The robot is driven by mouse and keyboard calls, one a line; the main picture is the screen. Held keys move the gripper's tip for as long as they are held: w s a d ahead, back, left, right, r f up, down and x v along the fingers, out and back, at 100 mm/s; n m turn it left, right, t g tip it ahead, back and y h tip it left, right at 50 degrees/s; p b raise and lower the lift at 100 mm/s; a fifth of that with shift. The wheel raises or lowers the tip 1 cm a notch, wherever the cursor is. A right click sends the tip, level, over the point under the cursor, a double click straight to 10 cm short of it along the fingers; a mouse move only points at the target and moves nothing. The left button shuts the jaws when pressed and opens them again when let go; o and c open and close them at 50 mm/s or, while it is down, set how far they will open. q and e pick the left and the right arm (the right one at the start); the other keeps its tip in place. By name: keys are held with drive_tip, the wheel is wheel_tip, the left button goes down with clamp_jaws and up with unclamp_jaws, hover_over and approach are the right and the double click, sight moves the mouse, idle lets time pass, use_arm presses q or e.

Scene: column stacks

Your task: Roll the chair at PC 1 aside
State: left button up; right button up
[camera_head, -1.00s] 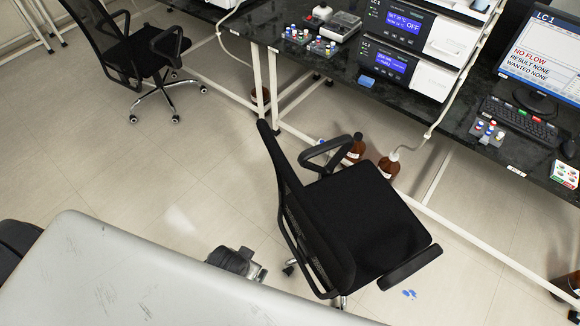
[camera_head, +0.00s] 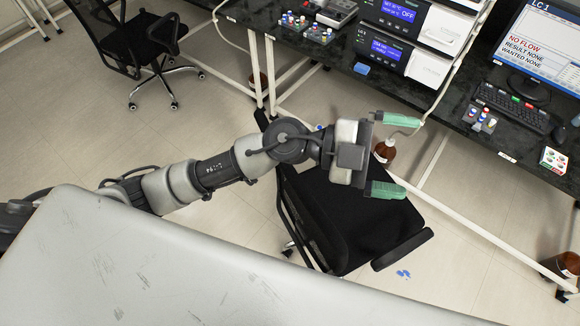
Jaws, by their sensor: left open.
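A black office chair (camera_head: 352,232) stands on the floor in front of the desk, below the computer screen labelled LC 1 (camera_head: 548,45). My left arm reaches over it from the left and hides part of its backrest, one armrest and the far part of its seat. My left gripper (camera_head: 392,154) is open and empty, with green fingers spread apart above the far edge of the seat. Whether it touches the chair I cannot tell. The near armrest (camera_head: 402,250) is in clear view. My right gripper is not in view.
A second black chair (camera_head: 140,42) stands at the upper left. Brown bottles stand under the desk, one (camera_head: 385,150) behind the gripper and another (camera_head: 562,268) at the right. The dark benchtop (camera_head: 440,112) carries instruments and a keyboard.

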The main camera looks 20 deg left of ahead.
use_arm(q)
wheel_tip(320, 180, down, 5)
drive_tip(key=m+g+y, duration=0.2)
drive_tip(key=g+y, duration=0.1)
drive_tip(key=y, duration=0.1)
drive_tip(key=n+t+y, duration=0.2)
drive_tip(key=y, duration=1.4)
approach(290, 172)
drive_tip(key=w, duration=0.2)
drive_tip(key=shift+s+a+n, duration=0.2)
drive_tip(key=shift+a+n, duration=0.1)
drive_tip(key=shift+a, duration=0.25)
wheel_tip(290, 172, down, 13)
drive_tip(key=b, duration=0.9)
drive_tip(key=shift+d+r+b, duration=0.1)
drive_tip(key=shift+r+b, duration=0.05)
drive_tip(key=shift+b, duration=0.15)
drive_tip(key=shift+r, duration=0.1)
drive_tip(key=shift+c, duration=0.3)
